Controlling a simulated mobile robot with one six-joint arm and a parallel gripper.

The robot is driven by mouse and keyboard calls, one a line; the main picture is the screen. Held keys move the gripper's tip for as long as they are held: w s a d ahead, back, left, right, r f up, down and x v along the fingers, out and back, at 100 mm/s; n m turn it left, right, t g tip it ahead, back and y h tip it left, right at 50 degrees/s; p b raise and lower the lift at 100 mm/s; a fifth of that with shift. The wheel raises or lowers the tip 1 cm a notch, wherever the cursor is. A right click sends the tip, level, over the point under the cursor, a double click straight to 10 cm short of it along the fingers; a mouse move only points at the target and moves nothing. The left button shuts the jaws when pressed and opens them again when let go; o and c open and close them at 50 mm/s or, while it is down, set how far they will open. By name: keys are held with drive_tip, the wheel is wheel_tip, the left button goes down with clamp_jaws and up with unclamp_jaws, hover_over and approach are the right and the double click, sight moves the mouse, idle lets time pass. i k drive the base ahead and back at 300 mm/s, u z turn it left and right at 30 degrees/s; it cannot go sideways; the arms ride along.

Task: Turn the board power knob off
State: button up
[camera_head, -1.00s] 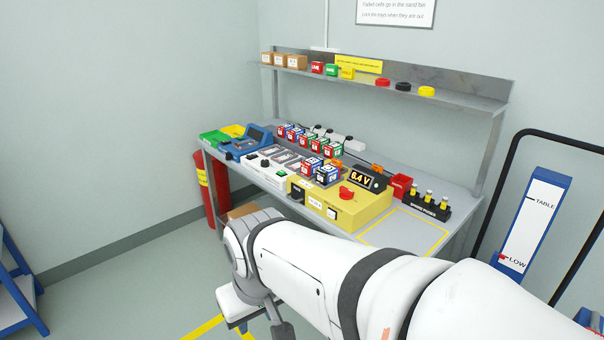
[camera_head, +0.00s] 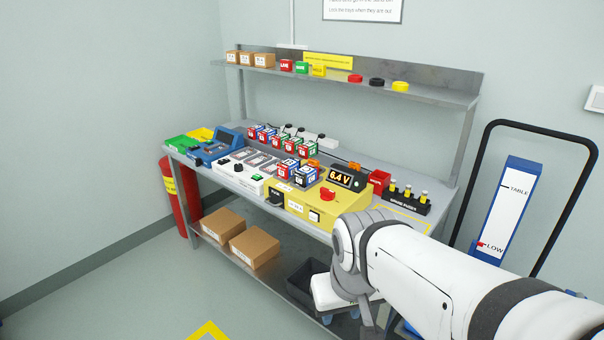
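A yellow power box (camera_head: 345,208) stands at the front of the bench with a red knob (camera_head: 328,194) on top. A black display (camera_head: 342,177) behind the knob reads 6.4 V. A white panel (camera_head: 244,178) to its left carries a small black knob (camera_head: 238,168) and a green part. The labels are too small to tell which knob is the board power knob, and the knob settings are unclear. My arm comes in from the lower right, its wrist in front of the bench, apart from both knobs. My gripper (camera_head: 371,321) points down near the bottom edge; its fingers are not clear.
A red bin (camera_head: 378,180) and a black rack (camera_head: 404,198) stand to the right. A shelf (camera_head: 430,94) runs above. Cardboard boxes (camera_head: 254,247) lie below. A black-railed cart (camera_head: 506,210) stands at the right.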

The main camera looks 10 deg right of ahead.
sight(327, 194)
drive_tip(key=u, duration=0.05)
drive_tip(key=i, duration=1)
drive_tip(key=z, duration=0.05)
